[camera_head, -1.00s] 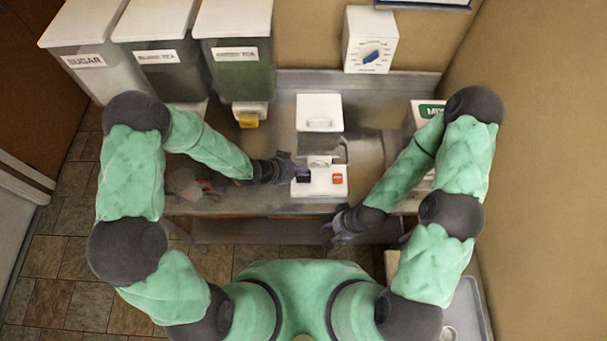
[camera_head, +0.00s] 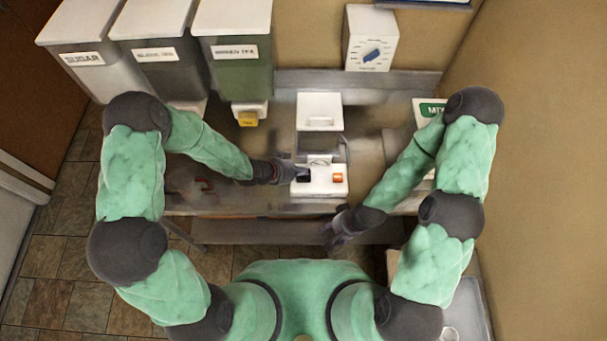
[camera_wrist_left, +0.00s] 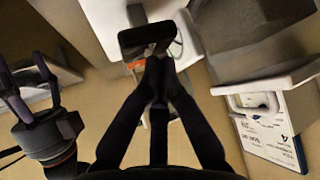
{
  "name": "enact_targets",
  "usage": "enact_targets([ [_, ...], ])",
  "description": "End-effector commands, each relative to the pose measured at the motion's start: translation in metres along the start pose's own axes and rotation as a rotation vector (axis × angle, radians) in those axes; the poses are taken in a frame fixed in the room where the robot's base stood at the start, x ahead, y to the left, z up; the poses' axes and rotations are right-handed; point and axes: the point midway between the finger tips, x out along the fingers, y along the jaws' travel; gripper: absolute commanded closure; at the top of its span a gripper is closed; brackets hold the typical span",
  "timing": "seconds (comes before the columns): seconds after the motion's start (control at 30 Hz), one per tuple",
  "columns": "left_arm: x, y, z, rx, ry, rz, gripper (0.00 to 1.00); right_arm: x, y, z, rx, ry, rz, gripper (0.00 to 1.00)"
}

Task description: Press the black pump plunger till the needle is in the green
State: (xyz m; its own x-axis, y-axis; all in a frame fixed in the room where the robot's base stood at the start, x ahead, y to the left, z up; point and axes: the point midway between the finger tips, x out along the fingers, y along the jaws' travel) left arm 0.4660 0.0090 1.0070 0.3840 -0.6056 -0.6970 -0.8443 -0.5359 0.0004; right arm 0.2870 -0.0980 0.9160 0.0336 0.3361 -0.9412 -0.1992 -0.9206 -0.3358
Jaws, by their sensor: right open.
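The black pump plunger (camera_head: 303,176) is at the front left of a white machine (camera_head: 320,188) on the counter. In the left wrist view the plunger (camera_wrist_left: 147,38) is a dark block just beyond the fingertips. My left gripper (camera_head: 294,172) is at the plunger's left side; in its wrist view its fingers (camera_wrist_left: 160,64) are closed together, with nothing seen between them. I cannot tell whether they touch the plunger. A round gauge (camera_wrist_left: 175,48) is partly hidden behind the plunger and fingers; its needle and green zone cannot be read. My right gripper (camera_head: 338,232) is open and empty, lower and to the right.
An orange switch (camera_head: 337,177) sits on the machine right of the plunger. Three bins line the back left, including one labelled SUGAR (camera_head: 84,59). A white box with a blue dial (camera_head: 371,56) is at the back wall. A green-labelled container (camera_head: 431,108) stands at the right.

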Motion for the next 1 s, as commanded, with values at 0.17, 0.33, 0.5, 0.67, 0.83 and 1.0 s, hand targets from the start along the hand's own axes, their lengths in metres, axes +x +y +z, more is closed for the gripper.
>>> enact_targets([
  [0.17, -0.0002, -0.0003, -0.0003, 0.0, 0.0, -0.001, 1.0, -0.0002, -0.0001, 0.0, 0.0, 0.0, 0.0, 0.45],
  [0.33, -0.0001, -0.0003, -0.0002, 0.0, 0.0, -0.001, 1.0, -0.0001, 0.0, 0.0, 0.0, 0.0, 0.0, 0.45],
  [0.5, 0.001, -0.0002, 0.001, 0.0, 0.0, 0.0, 1.0, 0.0012, 0.0004, -0.0001, 0.0, 0.0, 0.0, 0.45],
  [0.67, 0.0023, -0.0002, 0.0022, 0.0, 0.0, 0.0, 1.0, 0.0026, 0.0009, -0.0002, 0.0, 0.0, 0.0, 0.45],
  [0.83, 0.0035, -0.0001, 0.0035, 0.0, 0.0, 0.0, 1.0, 0.0041, 0.0014, -0.0002, 0.0, 0.0, 0.0, 0.45],
  [1.0, 0.0047, -0.0001, 0.0049, 0.0, 0.0, 0.0, 1.0, 0.0055, 0.002, -0.0002, 0.0, 0.0, 0.0, 0.45],
])
